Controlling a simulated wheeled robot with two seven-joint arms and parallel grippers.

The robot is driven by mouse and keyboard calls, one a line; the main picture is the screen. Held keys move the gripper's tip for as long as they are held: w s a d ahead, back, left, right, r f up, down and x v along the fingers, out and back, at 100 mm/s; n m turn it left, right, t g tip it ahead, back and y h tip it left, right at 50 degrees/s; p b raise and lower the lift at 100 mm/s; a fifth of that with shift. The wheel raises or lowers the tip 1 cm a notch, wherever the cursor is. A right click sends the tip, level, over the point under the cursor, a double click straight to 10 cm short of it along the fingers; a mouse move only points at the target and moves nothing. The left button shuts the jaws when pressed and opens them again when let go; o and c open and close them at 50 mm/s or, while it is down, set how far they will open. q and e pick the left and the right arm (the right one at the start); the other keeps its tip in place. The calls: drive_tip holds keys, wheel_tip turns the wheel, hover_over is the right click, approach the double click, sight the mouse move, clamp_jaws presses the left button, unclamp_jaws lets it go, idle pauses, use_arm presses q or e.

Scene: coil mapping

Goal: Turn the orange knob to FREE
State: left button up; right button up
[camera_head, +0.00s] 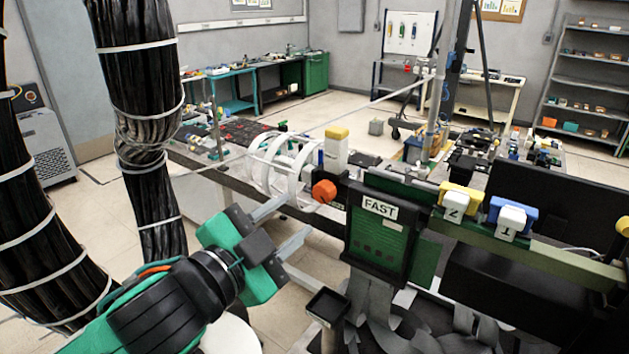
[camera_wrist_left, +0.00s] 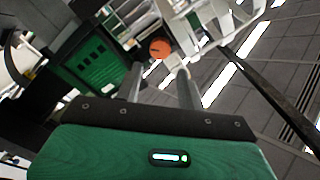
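In the left wrist view the knob (camera_wrist_left: 160,47) shows beyond the fingertips (camera_wrist_left: 160,75), roughly in line with the gap. The lettering around the knob cannot be read. My right gripper is not in view.
Blocks marked 2 (camera_head: 454,205) and 1 (camera_head: 511,221) sit on the rail at right. A small black tray (camera_head: 326,306) stands below the gripper. Thick black cable bundles (camera_head: 140,90) hang at left.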

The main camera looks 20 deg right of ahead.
sight(321, 195)
use_arm(q)
drive_tip(key=p+x, duration=0.2)
drive_tip(key=x, duration=0.4)
drive_tip(key=shift+d+r, duration=0.1)
drive_tip(key=shift+w+d, duration=0.3)
drive_tip(key=shift+d, duration=0.05)
drive_tip(key=c, duration=0.7)
